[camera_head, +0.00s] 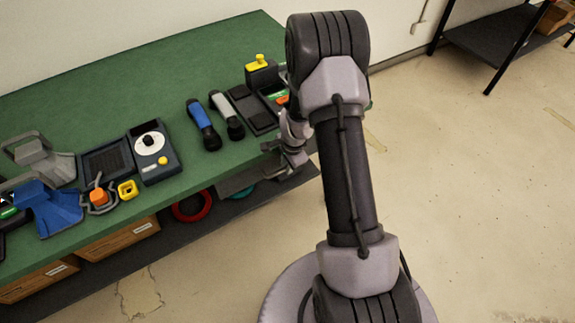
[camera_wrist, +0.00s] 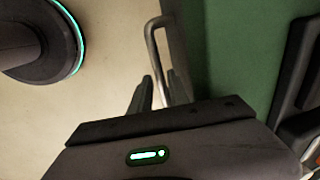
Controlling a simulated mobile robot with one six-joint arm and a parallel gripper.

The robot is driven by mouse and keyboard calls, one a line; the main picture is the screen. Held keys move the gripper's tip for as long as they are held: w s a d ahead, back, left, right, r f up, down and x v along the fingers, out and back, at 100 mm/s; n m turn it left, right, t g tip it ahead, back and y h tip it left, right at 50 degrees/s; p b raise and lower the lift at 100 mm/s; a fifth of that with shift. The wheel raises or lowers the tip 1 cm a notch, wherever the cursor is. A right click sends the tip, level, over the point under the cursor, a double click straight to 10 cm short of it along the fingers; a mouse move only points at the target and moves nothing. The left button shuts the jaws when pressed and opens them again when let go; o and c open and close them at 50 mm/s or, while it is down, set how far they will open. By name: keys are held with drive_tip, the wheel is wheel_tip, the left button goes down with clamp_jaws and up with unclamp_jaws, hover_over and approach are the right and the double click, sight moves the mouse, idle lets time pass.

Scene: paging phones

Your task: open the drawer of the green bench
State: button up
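The green bench (camera_head: 150,75) runs along the wall in the head view. Its green top (camera_wrist: 245,50) fills the right of the wrist view. A grey drawer front (camera_head: 240,180) shows under the top near the bench's right end. A bent metal bar handle (camera_wrist: 152,45) stands out from the bench front in the wrist view. My gripper (camera_head: 290,158) is at the front edge of the bench, partly hidden by my arm. In the wrist view its two dark fingers (camera_wrist: 160,82) lie on either side of the handle bar, with a narrow gap still showing beside the bar.
Two flashlights (camera_head: 203,124) (camera_head: 227,115), a dial phone unit (camera_head: 152,151) and other devices stand on the bench. Wooden boxes (camera_head: 118,240) and a red ring (camera_head: 192,206) lie on the lower shelf. The floor (camera_head: 475,180) to the right is clear.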

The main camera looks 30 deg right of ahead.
drive_tip(key=shift+c, duration=0.4)
clamp_jaws()
idle(0.9)
